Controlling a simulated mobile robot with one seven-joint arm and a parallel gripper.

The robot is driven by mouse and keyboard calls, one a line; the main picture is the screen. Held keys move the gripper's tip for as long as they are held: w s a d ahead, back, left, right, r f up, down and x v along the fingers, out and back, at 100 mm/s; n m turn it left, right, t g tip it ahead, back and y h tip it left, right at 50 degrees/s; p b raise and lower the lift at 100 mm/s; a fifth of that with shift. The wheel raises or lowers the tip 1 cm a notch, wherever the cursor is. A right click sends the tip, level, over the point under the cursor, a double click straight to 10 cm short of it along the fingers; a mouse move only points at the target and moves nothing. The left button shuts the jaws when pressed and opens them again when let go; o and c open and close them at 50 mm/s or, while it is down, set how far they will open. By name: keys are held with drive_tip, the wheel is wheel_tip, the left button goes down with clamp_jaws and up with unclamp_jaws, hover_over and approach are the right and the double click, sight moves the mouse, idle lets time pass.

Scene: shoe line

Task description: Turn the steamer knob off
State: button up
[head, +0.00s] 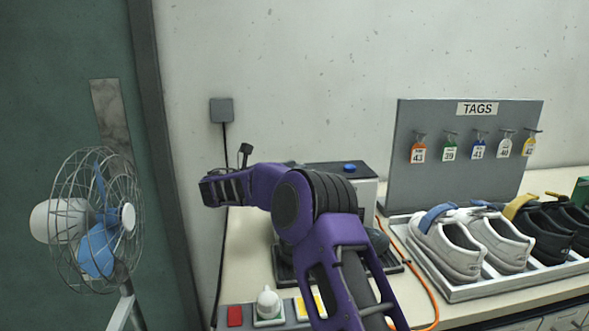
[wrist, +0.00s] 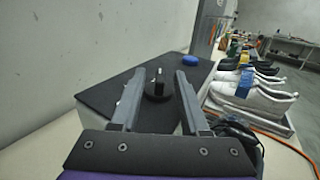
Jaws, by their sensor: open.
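The steamer is a light grey box with a dark top (head: 335,167), standing on the bench behind my purple arm in the head view. In the wrist view its dark top (wrist: 90,93) fills the middle. The black round steamer knob (wrist: 157,92) with a pale upright mark sits on that top. My gripper (wrist: 160,74) is open, with one finger on either side of the knob in the picture. I cannot tell whether either finger touches it.
An orange cable (head: 417,278) runs by a tray (head: 455,293) of shoes at right. A tag board (head: 465,180) stands behind. A fan (head: 95,220) is at left.

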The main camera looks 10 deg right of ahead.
drive_tip(key=shift+w+d, duration=0.25)
drive_tip(key=shift+d, duration=0.15)
drive_tip(key=shift+c, duration=0.2)
clamp_jaws()
